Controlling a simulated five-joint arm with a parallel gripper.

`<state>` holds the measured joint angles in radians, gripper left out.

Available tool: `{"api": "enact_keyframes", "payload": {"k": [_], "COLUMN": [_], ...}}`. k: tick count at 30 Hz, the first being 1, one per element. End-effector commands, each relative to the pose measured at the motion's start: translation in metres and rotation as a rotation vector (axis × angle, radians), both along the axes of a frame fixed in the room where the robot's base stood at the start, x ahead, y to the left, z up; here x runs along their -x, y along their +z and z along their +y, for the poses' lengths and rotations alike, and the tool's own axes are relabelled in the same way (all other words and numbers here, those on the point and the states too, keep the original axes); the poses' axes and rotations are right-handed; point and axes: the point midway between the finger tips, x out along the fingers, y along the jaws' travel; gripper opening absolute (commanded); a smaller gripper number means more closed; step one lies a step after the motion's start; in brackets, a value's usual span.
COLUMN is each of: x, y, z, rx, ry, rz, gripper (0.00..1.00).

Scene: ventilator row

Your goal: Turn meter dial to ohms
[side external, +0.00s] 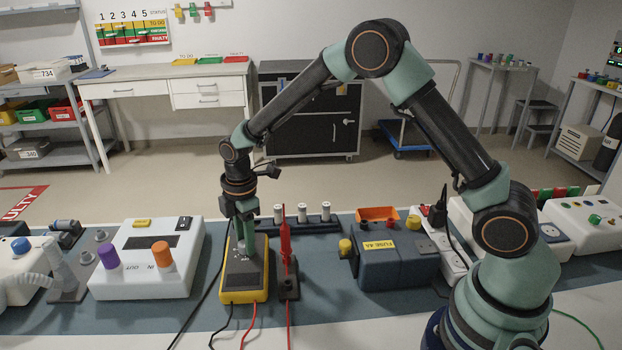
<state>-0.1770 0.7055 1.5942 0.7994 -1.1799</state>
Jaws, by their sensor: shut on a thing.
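The yellow meter (261,285) lies on the blue-grey bench mat, with a black lead and a red lead running off its near end. My gripper (245,250) points down over the middle of the meter and is shut on its dial (243,258). The fingers cover most of the dial, so I cannot read its setting. The upper part of the meter is partly hidden behind my gripper.
A red probe (286,245) stands upright in a dark holder (289,287) close to the meter's right. A white ventilator box (140,275) with purple and orange knobs is at left. A dark blue fuse box (395,262) is at right. White-capped cylinders (303,213) stand behind.

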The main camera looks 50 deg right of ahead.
Motion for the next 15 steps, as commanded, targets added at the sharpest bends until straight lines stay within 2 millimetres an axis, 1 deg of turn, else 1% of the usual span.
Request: {"api": "enact_keyframes", "payload": {"k": [8,15], "x": [0.0004,0.0006], "y": [0.0004,0.0004], "z": [0.0004,0.001], "rx": [-0.004,-0.011], "ry": [-0.133,-0.344], "rz": [0.005,0.011], "gripper": [0.0,0.0]}}
